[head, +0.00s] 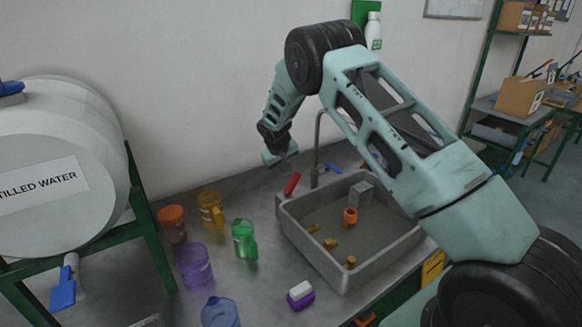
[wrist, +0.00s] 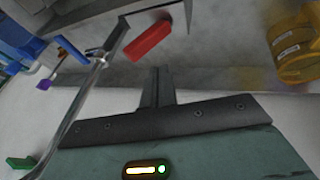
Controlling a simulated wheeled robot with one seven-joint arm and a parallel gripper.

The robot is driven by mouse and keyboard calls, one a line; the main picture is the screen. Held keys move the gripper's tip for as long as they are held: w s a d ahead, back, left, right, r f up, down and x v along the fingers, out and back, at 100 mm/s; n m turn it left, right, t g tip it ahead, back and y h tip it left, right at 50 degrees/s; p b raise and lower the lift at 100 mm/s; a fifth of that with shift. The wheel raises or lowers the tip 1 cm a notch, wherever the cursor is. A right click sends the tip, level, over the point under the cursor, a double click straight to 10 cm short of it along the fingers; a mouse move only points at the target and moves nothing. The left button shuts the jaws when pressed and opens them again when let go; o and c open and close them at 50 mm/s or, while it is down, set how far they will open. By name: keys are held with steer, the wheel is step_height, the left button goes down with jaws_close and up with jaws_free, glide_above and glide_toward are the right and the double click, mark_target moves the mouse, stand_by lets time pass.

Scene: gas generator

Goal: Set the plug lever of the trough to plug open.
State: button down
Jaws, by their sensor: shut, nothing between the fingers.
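The trough (head: 318,262) is a grey basin set on the bench. A red lever (head: 291,184) sits at its back left corner, tilted, and I take it for the plug lever. In the wrist view the red lever (wrist: 148,40) lies just beyond my fingers, near a grey corner edge. My gripper (head: 289,163) is above and behind the red lever, pointing down. In the wrist view my gripper (wrist: 157,88) has its fingers together and empty, apart from the lever.
A metal tap (head: 316,150) rises behind the trough, with a blue handle (head: 333,168) beside it. Orange and yellow pieces and a grey block (head: 361,193) lie in the trough. Several coloured jars, including a green one (head: 244,240), stand left. A white tank (head: 60,170) is far left.

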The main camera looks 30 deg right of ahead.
mark_target(297, 173)
steer(key=shift+w+d+f+p, duration=0.15)
steer(key=shift+d+f+p, duration=0.45)
steer(key=shift+d+f, duration=0.3)
steer(key=shift+w+d+f+p, duration=0.1)
steer(key=shift+d+f+p, duration=0.45)
steer(key=shift+d+f, duration=0.3)
steer(key=shift+r, duration=0.1)
steer(key=shift+d, duration=0.1)
steer(key=shift+d+f+y, duration=0.25)
steer(key=shift+d+y, duration=0.35)
steer(key=shift+d, duration=0.1)
steer(key=shift+d+f+b, duration=0.25)
steer(key=shift+b, duration=0.55)
steer(key=shift+d+b, duration=0.15)
steer(key=shift+b, duration=0.15)
steer(key=shift+d+r, duration=0.1)
